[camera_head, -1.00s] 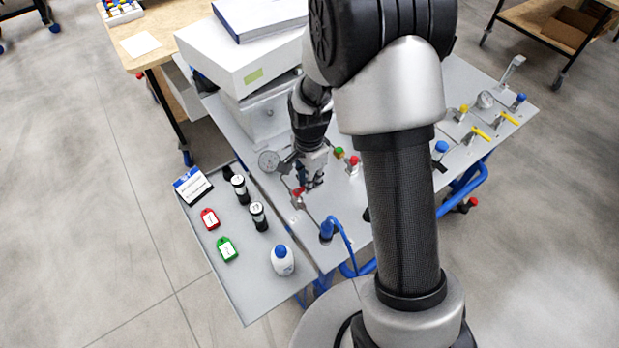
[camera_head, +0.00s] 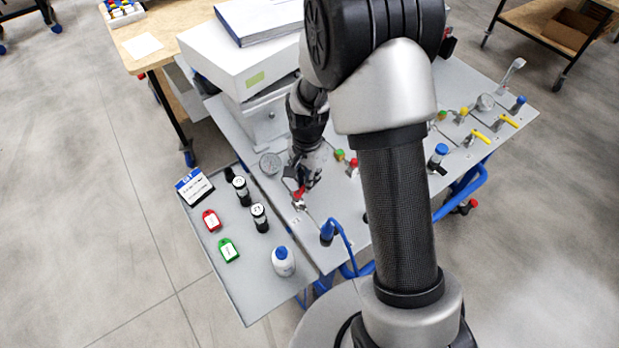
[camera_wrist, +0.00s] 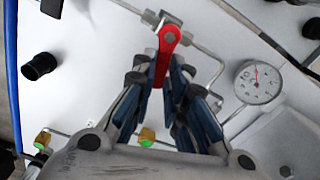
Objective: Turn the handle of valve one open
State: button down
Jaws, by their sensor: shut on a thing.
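The red valve handle (camera_wrist: 168,40) shows in the wrist view at the upper middle, with its pivot end beyond the fingertips and its lower part between them. In the head view the red handle (camera_head: 299,193) sits near the left edge of the panel. My gripper (camera_wrist: 161,72) is shut on the handle, one finger on each side. In the head view my gripper (camera_head: 304,181) is right at the handle, and its fingers partly hide it. No valve number can be read. Thin metal tubing (camera_wrist: 207,50) runs from the valve.
A pressure gauge (camera_wrist: 258,82) stands close right of my gripper in the wrist view. A blue hose (camera_head: 345,240) hangs at the panel's front edge.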

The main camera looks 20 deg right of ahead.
aim_at(290, 191)
jog(key=n, duration=0.2)
jog(key=w+a+n+p, duration=0.1)
jog(key=shift+n, duration=0.4)
jog(key=n, duration=0.2)
jog(key=a+n, duration=0.1)
jog(key=shift+w+n+p, duration=0.3)
jog(key=shift+p, duration=0.05)
jog(key=n, duration=0.1)
jog(key=a+n, duration=0.1)
jog(key=n, duration=0.2)
jog(key=shift+w+a+p, duration=0.1)
jog(key=shift+a+p, duration=0.2)
jog(key=shift+p, duration=0.1)
jog(key=shift+a+n, duration=0.3)
jog(key=shift+n, duration=0.6)
jog(key=shift+a+n, duration=0.25)
jog(key=shift+n, duration=0.65)
jog(key=c, duration=1.6)
grip_release()
notch_tip(290, 191, up, 12)
